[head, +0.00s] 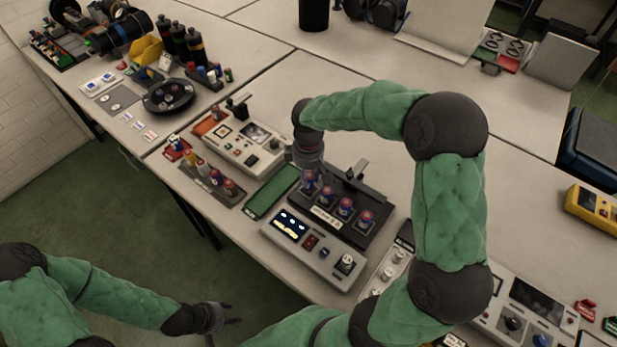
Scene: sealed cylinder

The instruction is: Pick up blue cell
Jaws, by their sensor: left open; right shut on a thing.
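My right gripper (309,166) points down over the left end of a dark rack (380,232). It is shut on the leftmost cell (309,182), which looks bluish with some red and sits at its slot; I cannot tell whether it is lifted. More cells with red and blue on them stand upright in the rack to its right, the nearest being one cell (326,196). My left gripper (232,320) is open and empty, low at the left, away from the table.
A green mat (272,192) lies left of the rack. A grey panel (316,250) with a lit display stands in front. A grey strip with several coloured pieces (208,182) and a white device (240,142) are further left. My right arm arches over the table's right part.

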